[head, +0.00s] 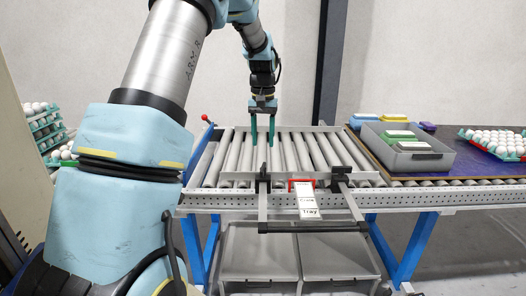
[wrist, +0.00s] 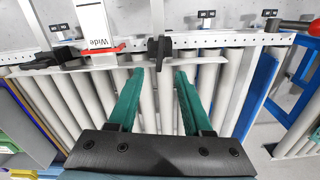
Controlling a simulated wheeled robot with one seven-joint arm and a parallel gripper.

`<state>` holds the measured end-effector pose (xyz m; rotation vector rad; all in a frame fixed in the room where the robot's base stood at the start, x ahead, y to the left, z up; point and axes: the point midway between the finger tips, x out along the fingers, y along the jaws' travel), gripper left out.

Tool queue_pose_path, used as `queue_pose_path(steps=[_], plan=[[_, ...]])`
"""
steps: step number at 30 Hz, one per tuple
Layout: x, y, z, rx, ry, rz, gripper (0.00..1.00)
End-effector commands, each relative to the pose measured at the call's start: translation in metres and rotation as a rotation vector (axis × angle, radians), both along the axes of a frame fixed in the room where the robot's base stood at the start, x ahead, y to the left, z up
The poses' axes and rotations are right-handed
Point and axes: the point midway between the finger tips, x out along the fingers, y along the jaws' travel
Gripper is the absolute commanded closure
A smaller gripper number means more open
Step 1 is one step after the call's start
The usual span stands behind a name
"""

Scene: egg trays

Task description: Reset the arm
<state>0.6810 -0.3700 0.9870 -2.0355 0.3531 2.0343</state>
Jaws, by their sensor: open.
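My gripper (head: 262,128) hangs pointing down over the grey roller conveyor (head: 222,165). Its two green fingers are apart with nothing between them. In the wrist view my gripper (wrist: 159,80) is also open and empty, with bare rollers (wrist: 150,105) below it. My arm reaches up from the left side of the head view and bends down to the conveyor.
A tray sign (head: 307,202) with a red clip hangs at the conveyor's front. On the right are a grey bin (head: 418,160), coloured cartons (head: 362,119) and an egg tray (head: 495,142). Stacked egg trays (head: 48,128) stand at left. Grey crates (head: 260,255) sit below.

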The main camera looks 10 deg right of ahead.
Motion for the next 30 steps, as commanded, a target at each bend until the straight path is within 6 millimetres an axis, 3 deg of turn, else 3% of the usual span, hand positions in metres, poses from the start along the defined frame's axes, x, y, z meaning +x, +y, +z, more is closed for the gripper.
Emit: queue_pose_path(steps=[11,14,17,20,24,30], plan=[[0.0,0.001,0.003,0.0,0.0,0.001,0.5],[-0.006,0.012,0.004,-0.002,-0.002,0.012,0.5],[-0.02,0.039,0.004,-0.009,-0.016,0.04,0.5],[-0.048,0.079,0.002,-0.017,-0.036,0.081,0.5],[-0.102,0.134,-0.006,-0.028,-0.072,0.144,0.5],[-0.179,0.186,-0.021,-0.034,-0.115,0.212,0.5]])
